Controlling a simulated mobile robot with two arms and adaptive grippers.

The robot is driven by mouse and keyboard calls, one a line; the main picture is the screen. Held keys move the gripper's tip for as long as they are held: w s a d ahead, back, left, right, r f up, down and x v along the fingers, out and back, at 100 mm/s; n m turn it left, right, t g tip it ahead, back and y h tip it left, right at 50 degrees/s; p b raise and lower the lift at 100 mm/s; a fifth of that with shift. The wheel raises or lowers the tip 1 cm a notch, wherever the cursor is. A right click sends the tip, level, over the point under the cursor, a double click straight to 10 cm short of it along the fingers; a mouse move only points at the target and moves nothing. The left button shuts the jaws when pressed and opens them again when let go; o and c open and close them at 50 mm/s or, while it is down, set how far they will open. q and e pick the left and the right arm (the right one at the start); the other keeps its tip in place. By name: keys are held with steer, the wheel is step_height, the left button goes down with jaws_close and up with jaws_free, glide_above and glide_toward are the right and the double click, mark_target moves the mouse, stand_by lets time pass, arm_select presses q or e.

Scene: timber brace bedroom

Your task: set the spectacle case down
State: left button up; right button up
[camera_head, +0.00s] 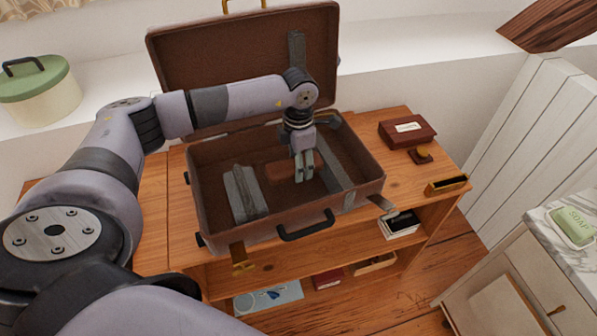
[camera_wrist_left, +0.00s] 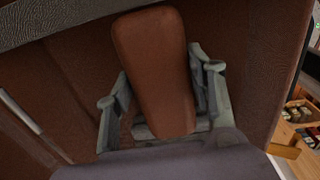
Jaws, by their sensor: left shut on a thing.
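The spectacle case is a brown, rounded, elongated case that fills the upper middle of the left wrist view (camera_wrist_left: 153,65). In the head view it shows as a reddish-brown shape (camera_head: 279,170) low inside the open suitcase (camera_head: 220,233). My left gripper (camera_head: 304,168) points down into the suitcase, and its fingers (camera_wrist_left: 160,90) are shut on the case from both sides. Whether the case touches the suitcase floor I cannot tell. My right gripper is not in view.
A grey folded item (camera_head: 243,193) lies in the suitcase's left part, and a grey strap runs along its right. The suitcase stands on a wooden shelf unit (camera_head: 425,150). A dark red box (camera_head: 407,132) stands to the right. The raised lid (camera_head: 230,70) rises behind my arm.

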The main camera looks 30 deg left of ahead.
arm_select(q)
steer(key=shift+f, duration=0.6)
step_height(320, 180, down, 3)
steer(key=shift+r, duration=0.2)
steer(key=shift+f, duration=0.6)
steer(key=o, duration=0.8)
steer(key=shift+r, duration=0.1)
steer(key=o, duration=0.4)
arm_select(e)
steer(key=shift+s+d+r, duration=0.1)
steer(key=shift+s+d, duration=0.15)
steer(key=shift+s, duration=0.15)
